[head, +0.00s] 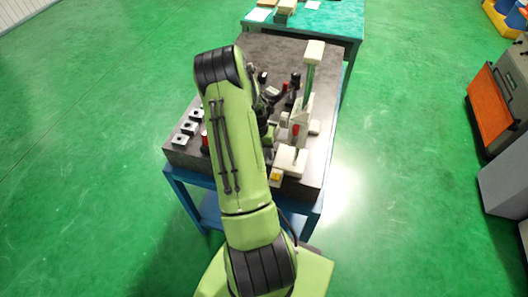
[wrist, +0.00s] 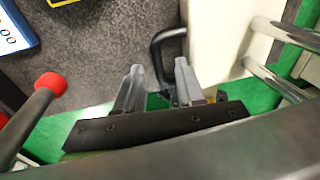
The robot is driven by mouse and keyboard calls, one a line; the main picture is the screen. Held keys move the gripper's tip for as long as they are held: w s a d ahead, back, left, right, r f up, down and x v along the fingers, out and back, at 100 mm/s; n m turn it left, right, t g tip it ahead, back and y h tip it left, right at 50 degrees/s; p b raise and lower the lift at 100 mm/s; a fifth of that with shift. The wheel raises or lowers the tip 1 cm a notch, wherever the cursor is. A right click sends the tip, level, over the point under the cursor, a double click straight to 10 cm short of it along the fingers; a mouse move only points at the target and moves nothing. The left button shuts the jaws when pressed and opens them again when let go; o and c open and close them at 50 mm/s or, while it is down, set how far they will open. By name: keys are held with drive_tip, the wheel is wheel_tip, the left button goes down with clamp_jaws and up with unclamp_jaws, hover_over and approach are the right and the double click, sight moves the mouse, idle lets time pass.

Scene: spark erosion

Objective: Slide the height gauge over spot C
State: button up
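The height gauge is cream-white, with an upright column (head: 309,75) and a base (head: 291,158) at the right side of the dark stone plate (head: 262,50). In the wrist view its white body (wrist: 218,40) and two chrome rods are at the right. A black loop handle (wrist: 168,38) sticks out beside the white body. My gripper (wrist: 160,68) has its fingers apart, with part of the handle between them; I cannot see clear contact. In the head view my arm hides most of the gripper. I cannot make out spot C.
Dark and red-topped items (head: 295,80) stand behind the gauge. In the wrist view a red-knobbed lever (wrist: 50,84) and a blue-framed display (wrist: 15,32) are at the left. Green floor surrounds the blue-framed table.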

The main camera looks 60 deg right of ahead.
drive_tip(key=shift+f, duration=0.3)
clamp_jaws()
